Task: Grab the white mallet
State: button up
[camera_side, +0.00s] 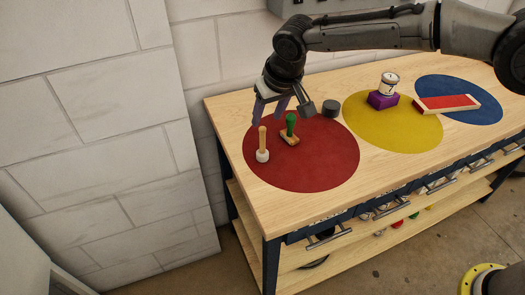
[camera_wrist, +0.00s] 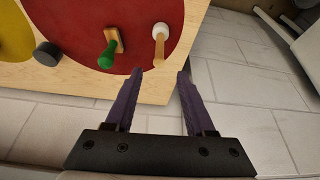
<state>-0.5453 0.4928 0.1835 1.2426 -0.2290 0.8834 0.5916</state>
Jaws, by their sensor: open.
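The white mallet (camera_side: 262,155) stands upright on the red circle (camera_side: 322,169), its white head down and its wooden handle pointing up. In the wrist view the mallet (camera_wrist: 159,49) shows just beyond the gap between the fingertips, near the edge of the red circle. My gripper (camera_side: 270,108) is open and empty, above and behind the mallet in the side view. In the wrist view its two purple fingers (camera_wrist: 162,82) are spread apart and do not touch the mallet.
A green-handled stamp-like tool (camera_side: 290,129) stands beside the mallet. A dark cylinder (camera_side: 331,108) sits near the red circle. A can (camera_side: 389,84) on a purple block (camera_side: 383,100) stands on the yellow circle (camera_side: 410,128).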

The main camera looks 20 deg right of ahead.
aim_at(261, 137)
jog(key=x, duration=1.1)
jog(key=shift+d+f, duration=0.15)
jog(key=shift+f, duration=0.05)
grip_shut()
